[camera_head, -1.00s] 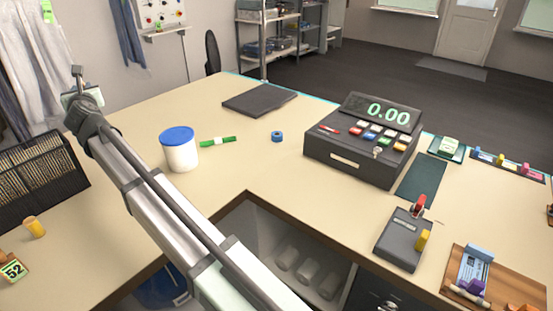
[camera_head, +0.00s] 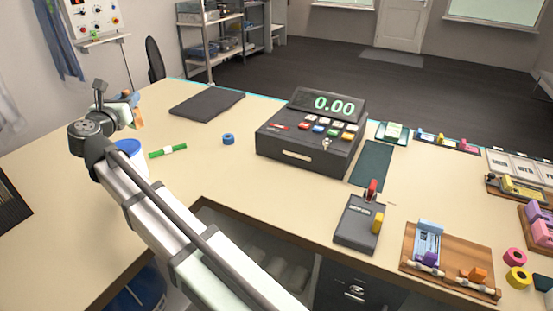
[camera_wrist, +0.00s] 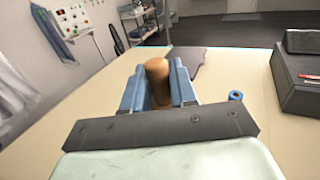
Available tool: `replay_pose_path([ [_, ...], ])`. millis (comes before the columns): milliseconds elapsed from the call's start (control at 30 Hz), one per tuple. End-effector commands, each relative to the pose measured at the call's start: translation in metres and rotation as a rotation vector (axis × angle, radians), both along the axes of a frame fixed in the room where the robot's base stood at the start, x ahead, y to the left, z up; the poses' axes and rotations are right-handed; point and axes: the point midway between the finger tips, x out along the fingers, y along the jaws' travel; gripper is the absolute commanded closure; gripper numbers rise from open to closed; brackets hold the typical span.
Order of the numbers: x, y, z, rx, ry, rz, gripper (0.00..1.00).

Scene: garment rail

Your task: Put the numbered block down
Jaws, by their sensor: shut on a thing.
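My gripper (camera_head: 130,108) is above the left part of the desk, just beyond the blue-lidded white tub in the head view. In the wrist view its blue fingers (camera_wrist: 160,88) are shut on a brown wooden block (camera_wrist: 157,75) with a rounded top. The block also shows as a small orange-tan piece (camera_head: 138,117) below the fingers in the head view. No number shows on its visible faces. I cannot tell whether its underside touches the desk.
The blue-lidded tub (camera_head: 129,147) is partly hidden by my arm. Bare desk (camera_head: 60,160) lies at left.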

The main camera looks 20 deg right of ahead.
Motion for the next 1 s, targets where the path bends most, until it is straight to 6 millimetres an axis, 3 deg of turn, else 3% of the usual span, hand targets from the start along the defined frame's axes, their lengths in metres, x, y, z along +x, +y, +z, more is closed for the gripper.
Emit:
replay_pose_path([
  [100, -0.017, -0.053, 0.001, 0.001, -0.001, -0.144, 1.0],
  [300, -0.053, -0.131, 0.008, 0.0, -0.001, -0.39, 1.0],
  [500, -0.09, -0.187, 0.013, 0.0, 0.0, -0.59, 1.0],
  [800, -0.131, -0.235, 0.018, -0.001, 0.001, -0.783, 1.0],
  [1000, -0.129, -0.233, -0.009, -0.003, 0.004, -0.775, 1.0],
])
